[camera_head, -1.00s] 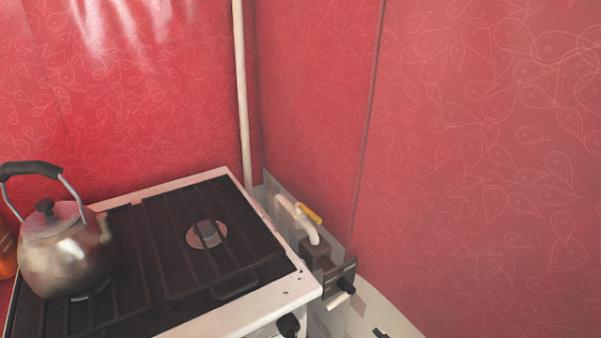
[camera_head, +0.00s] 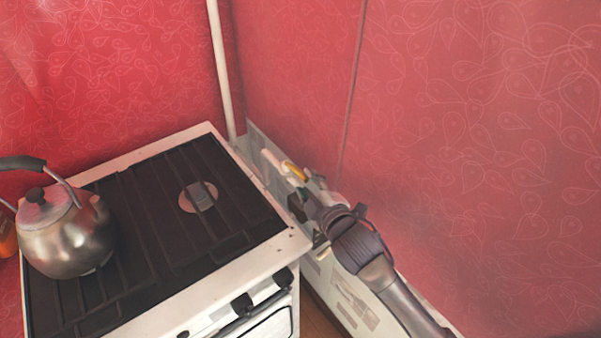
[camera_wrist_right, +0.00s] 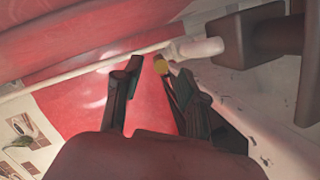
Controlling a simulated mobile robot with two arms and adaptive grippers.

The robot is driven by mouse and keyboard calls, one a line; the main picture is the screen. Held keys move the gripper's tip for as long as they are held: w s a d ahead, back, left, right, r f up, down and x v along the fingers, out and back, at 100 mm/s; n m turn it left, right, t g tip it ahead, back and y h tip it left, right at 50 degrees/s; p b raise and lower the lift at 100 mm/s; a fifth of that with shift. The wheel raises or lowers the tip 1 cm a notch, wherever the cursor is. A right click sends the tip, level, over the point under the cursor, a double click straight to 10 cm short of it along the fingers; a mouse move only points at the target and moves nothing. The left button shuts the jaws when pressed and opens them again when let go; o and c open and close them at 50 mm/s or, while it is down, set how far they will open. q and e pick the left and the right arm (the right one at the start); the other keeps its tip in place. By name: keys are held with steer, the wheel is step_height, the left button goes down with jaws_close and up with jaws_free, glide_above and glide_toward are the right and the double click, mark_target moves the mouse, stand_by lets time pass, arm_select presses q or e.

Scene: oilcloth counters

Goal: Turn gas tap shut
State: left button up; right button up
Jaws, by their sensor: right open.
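The gas tap has a yellow handle (camera_head: 295,171) on a white pipe, low on the wall right of the stove. In the right wrist view the yellow handle (camera_wrist_right: 160,64) shows end-on between my fingertips, closer to the right-hand finger. The white pipe (camera_wrist_right: 195,48) runs beside it to a dark block (camera_wrist_right: 265,45). My right gripper (camera_head: 336,213) is open and a little in front of the tap; it also shows in the wrist view (camera_wrist_right: 152,75). Whether a finger touches the handle I cannot tell. My left gripper is not in view.
The stove (camera_head: 245,290) with black grates stands close left of the tap, a metal kettle (camera_head: 68,240) on its left side. The red wall (camera_head: 480,130) bounds the right. A pale vertical pipe (camera_head: 221,70) rises in the corner behind the tap.

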mark_target(296, 171)
steer(key=shift+x, duration=2.25)
jaws_close()
